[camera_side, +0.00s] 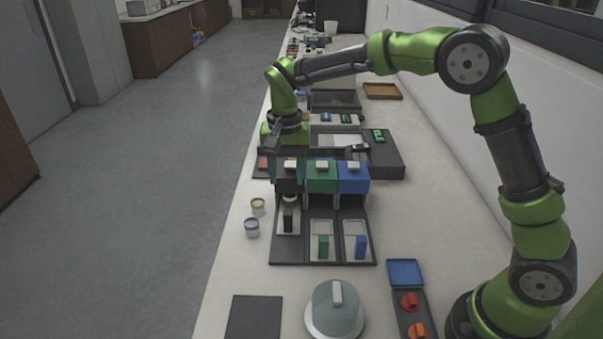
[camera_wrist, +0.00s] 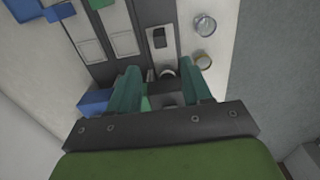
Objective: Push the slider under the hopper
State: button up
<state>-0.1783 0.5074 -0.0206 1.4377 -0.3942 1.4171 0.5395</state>
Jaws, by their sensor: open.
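Three hoppers stand in a row in the side view: black (camera_side: 289,181), green (camera_side: 322,178) and blue (camera_side: 354,178). In front of each is a track with a slider: one with a black handle (camera_side: 288,221), one with a green handle (camera_side: 323,246) and one with a blue handle (camera_side: 361,246). The black-handled slider sits nearer its hopper than the other two; its handle also shows in the wrist view (camera_wrist: 159,38). My gripper (camera_wrist: 161,76) is open, its teal fingers either side of the black hopper. Whether they touch it is unclear. A pale round part shows below the black hopper.
Two small jars (camera_side: 252,228) stand left of the tracks. A lidded mounting press (camera_side: 335,312), a dark mat (camera_side: 254,317) and a control box with red and orange knobs (camera_side: 410,302) are nearer the camera. Dark equipment (camera_side: 378,155) stands behind the hoppers.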

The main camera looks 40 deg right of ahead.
aim_at(288, 212)
notch_tip(288, 212, down, 13)
jog(key=shift+f, duration=0.2)
jog(key=shift+c, duration=0.3)
grip_shut()
